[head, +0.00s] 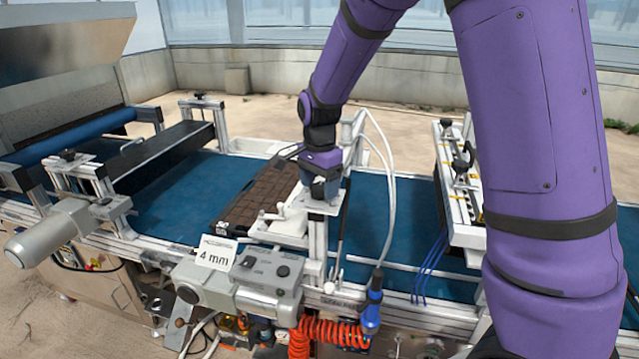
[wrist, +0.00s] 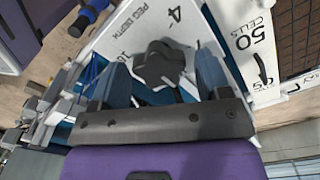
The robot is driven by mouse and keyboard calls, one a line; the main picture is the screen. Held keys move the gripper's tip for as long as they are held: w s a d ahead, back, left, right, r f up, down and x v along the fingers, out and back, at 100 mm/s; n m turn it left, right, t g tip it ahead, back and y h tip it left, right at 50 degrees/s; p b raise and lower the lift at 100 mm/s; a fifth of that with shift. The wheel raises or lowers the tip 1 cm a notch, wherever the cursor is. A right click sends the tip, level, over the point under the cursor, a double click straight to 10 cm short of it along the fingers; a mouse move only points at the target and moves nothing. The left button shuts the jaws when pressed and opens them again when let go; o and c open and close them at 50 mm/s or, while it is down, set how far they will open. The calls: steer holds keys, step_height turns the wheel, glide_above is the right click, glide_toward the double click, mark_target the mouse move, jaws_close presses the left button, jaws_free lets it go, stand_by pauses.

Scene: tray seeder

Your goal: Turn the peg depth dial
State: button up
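The peg depth dial (wrist: 158,60) is a black lobed knob in the wrist view, on a white plate (wrist: 186,28) marked "PEG DEPTH" with a 4 and a 16. My gripper (wrist: 163,66) is open, its two blue-grey fingers on either side of the knob, with a visible gap at each side. I cannot tell how deep the fingers reach around it. In the head view my gripper (head: 322,190) points down over the white bracket (head: 322,207) above the conveyor, and it hides the dial there.
A card reading "4 mm" (head: 214,256) stands on the grey control box (head: 238,289). A dark cell tray (head: 256,194) lies on the blue conveyor (head: 195,190), left of my gripper. White cables (head: 388,190) hang close on its right. A "50 CELLS" plate (wrist: 252,35) is beside the dial.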

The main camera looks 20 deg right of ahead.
steer(key=c, duration=0.7)
steer(key=shift+n, duration=0.4)
steer(key=n, duration=0.4)
steer(key=shift+n, duration=0.3)
steer(key=n, duration=0.5)
steer(key=shift+n, duration=0.3)
steer(key=n, duration=1.2)
steer(key=shift+n, duration=0.4)
